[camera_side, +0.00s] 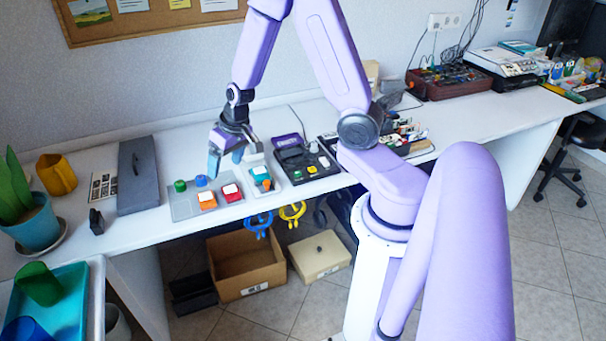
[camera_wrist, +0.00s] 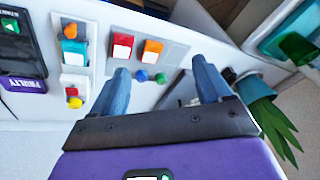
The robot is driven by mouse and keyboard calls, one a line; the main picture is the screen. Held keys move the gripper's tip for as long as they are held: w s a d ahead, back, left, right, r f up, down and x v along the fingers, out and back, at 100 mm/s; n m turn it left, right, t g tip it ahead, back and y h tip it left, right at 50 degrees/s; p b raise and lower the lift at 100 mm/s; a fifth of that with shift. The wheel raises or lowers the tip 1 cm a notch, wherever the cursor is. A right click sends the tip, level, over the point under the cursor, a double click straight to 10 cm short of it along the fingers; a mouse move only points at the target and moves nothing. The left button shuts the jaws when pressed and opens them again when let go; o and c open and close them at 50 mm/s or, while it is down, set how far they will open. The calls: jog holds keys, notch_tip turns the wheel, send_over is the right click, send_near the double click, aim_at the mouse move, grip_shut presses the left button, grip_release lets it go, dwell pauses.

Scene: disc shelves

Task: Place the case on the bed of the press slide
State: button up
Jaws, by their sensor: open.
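My gripper (camera_side: 226,160) is open and empty, held above the bench near the button panels. Its two blue fingers also show in the wrist view (camera_wrist: 164,78), with no object gripped between them. I cannot clearly identify the case or the press slide. A flat grey box-like piece with a dark handle (camera_side: 139,177) lies on the bench to the left of my gripper. A black device (camera_side: 308,178) with green and yellow buttons sits right of my gripper, with a purple piece (camera_side: 286,140) at its back; purple also shows in the wrist view (camera_wrist: 24,86).
A grey panel (camera_side: 181,210) with red and orange buttons lies below my gripper. A narrow white panel (camera_side: 263,188) with teal and orange parts is beside it. A plant pot (camera_side: 35,222) and yellow pot (camera_side: 57,174) stand left. Cluttered boards (camera_side: 405,137) lie right.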

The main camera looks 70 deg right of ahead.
jog(key=s+a+r+n+g+y, duration=0.1)
jog(key=s+a+r+n, duration=0.25)
jog(key=s+a, duration=0.25)
jog(key=s+a+r+n+g+y, duration=0.1)
jog(key=s+a+r+n, duration=0.25)
jog(key=s+a, duration=0.25)
jog(key=s+r+n+g+h, duration=0.1)
jog(key=s+r+n, duration=0.3)
jog(key=s+n, duration=0.4)
jog(key=s+h, duration=0.1)
jog(key=s, duration=0.4)
jog(key=shift+s+d+r, duration=0.2)
jog(key=shift+s+d, duration=0.1)
jog(key=shift+s, duration=0.05)
